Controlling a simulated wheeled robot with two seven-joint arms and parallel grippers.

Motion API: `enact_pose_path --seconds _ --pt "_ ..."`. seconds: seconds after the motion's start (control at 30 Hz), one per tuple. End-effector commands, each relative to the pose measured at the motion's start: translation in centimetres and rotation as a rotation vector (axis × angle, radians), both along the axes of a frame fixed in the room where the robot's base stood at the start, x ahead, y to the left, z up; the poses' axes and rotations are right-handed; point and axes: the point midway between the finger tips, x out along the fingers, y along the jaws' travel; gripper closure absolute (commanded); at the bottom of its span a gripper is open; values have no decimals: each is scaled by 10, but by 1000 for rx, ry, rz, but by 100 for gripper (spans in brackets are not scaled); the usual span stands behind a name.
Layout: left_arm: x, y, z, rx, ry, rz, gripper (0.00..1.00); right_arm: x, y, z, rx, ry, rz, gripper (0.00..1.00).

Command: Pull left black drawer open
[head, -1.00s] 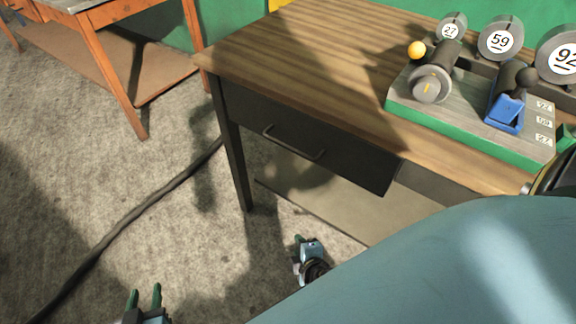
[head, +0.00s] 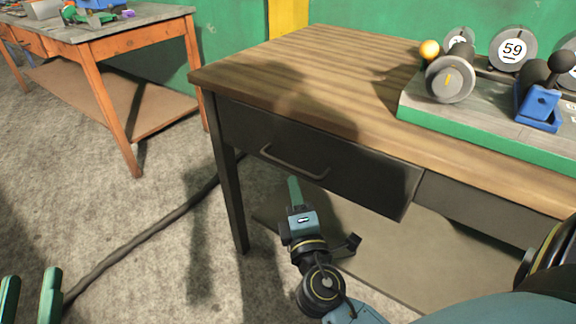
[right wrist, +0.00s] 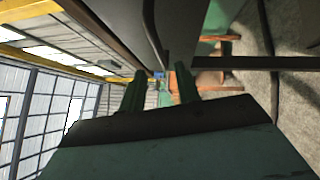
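My left gripper (head: 31,280) is open and empty at the bottom left, well away from the drawer.
The table (head: 285,70) carries a green-edged board (head: 440,120) with dumbbell-like weights and a blue holder (head: 540,107). A lower shelf (head: 390,250) lies beneath. A cable (head: 140,240) crosses the floor. An orange workbench (head: 120,80) stands at the back left.

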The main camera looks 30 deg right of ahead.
Motion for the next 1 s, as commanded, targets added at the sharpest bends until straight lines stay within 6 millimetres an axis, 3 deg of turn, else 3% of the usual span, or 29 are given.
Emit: enact_pose_path --seconds 0.2,0.4,0.83,1.0 --pt "2 1 -8 14 45 3 64 43 -17 7 -1 -2 1 68" --pt "2 1 -7 13 39 3 64 67 -27 9 -1 1 1 68" --pt "1 1 -6 11 34 3 64 74 -30 10 1 2 1 68" --pt "1 1 -6 11 33 3 64 74 -30 10 1 2 1 90"
